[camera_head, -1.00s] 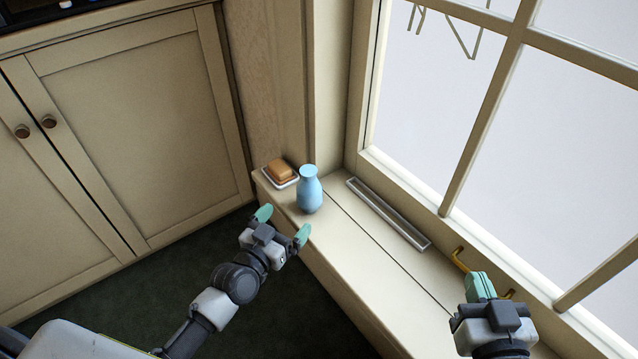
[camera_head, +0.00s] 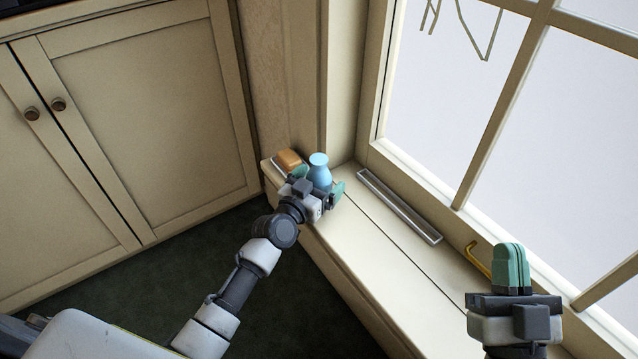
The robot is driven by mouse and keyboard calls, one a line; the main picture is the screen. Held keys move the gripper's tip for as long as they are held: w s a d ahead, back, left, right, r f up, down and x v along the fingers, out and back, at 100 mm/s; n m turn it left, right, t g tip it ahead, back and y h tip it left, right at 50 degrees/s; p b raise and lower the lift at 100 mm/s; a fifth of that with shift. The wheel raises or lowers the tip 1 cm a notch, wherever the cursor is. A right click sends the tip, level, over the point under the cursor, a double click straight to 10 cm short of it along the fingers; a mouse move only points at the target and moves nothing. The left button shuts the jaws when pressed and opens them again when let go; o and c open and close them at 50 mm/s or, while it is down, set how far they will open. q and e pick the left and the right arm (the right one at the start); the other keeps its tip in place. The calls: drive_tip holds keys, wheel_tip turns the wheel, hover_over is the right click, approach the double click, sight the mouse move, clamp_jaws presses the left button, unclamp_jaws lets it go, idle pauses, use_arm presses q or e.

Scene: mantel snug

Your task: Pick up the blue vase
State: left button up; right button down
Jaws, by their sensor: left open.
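The light blue vase (camera_head: 320,171) stands upright on the window seat near its far left end. My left gripper (camera_head: 319,182) is at the vase, with one green fingertip on each side of it. Its jaws are open, and the hand hides the vase's lower part. I cannot tell whether the fingers touch the vase. My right gripper (camera_head: 511,268) is over the near right part of the seat, away from the vase, with its green fingers close together and nothing visible between them.
A dish holding an orange-brown block (camera_head: 289,159) sits just left of the vase. A metal vent (camera_head: 399,206) lies along the window seat (camera_head: 375,246). A yellow window handle (camera_head: 478,261) is beside my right gripper. Cabinet doors (camera_head: 150,110) stand at left.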

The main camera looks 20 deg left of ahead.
use_arm(q)
drive_tip(key=c, duration=1.1)
drive_tip(key=shift+r, duration=0.1)
